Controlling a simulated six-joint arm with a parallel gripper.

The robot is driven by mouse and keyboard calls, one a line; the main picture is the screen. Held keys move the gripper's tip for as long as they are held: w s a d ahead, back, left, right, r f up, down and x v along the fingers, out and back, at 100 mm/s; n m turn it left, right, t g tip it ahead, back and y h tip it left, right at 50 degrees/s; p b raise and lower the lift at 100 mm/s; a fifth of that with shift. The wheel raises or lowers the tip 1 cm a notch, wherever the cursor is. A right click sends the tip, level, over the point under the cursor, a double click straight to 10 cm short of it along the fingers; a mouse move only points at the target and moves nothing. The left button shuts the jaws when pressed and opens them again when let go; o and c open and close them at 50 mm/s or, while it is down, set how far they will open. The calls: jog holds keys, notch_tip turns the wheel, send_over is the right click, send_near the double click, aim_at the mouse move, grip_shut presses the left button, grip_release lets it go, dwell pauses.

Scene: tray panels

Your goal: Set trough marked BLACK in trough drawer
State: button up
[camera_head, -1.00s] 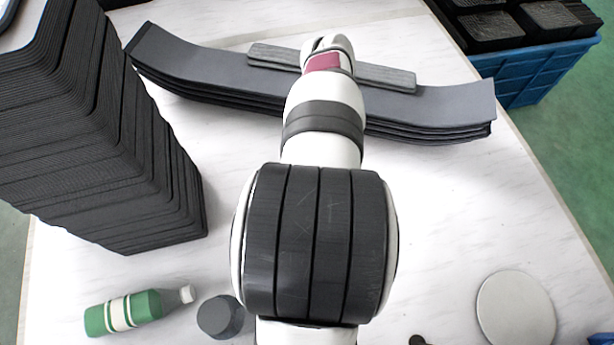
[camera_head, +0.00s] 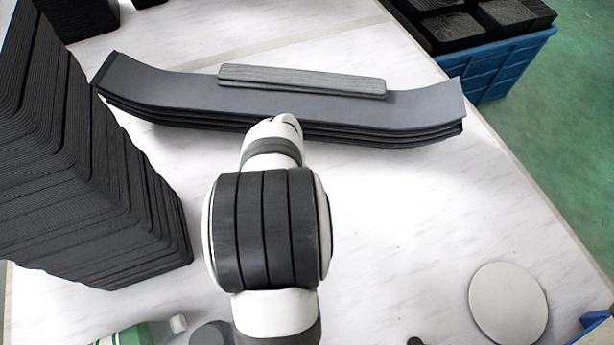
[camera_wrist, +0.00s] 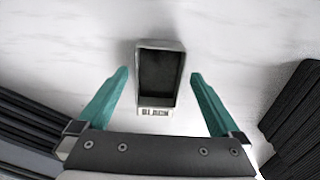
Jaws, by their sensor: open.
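The trough marked BLACK (camera_wrist: 160,80) shows in the wrist view as a small pale open box with a dark inside, lying on the white table. Its BLACK label (camera_wrist: 155,112) is on the end nearest my gripper. My gripper (camera_wrist: 159,75) is open, with one teal finger to the left of the trough and one to the right. Both fingers appear apart from it, and their height above the table is hard to tell. In the head view my arm hides the gripper and the trough. I cannot make out a trough drawer in either view.
A stack of curved grey panels (camera_head: 400,108) with a flat grey strip (camera_head: 300,78) on top lies across the table. A tall dark stack (camera_head: 110,215) stands left. A blue crate (camera_head: 505,70) is back right. A pale disc (camera_head: 508,303) lies front right.

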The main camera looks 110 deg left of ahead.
notch_tip(320, 180, down, 3)
jog(key=shift+a+r, duration=0.1)
grip_shut()
dwell(0.4)
jog(key=r, duration=0.4)
jog(key=shift+w+r, duration=0.3)
jog(key=shift+w, duration=0.05)
jog(key=w+r, duration=0.6)
jog(key=w, duration=0.5)
jog(key=shift+d+r, duration=0.2)
jog(key=shift+d, duration=0.15)
jog(key=shift+s, duration=0.1)
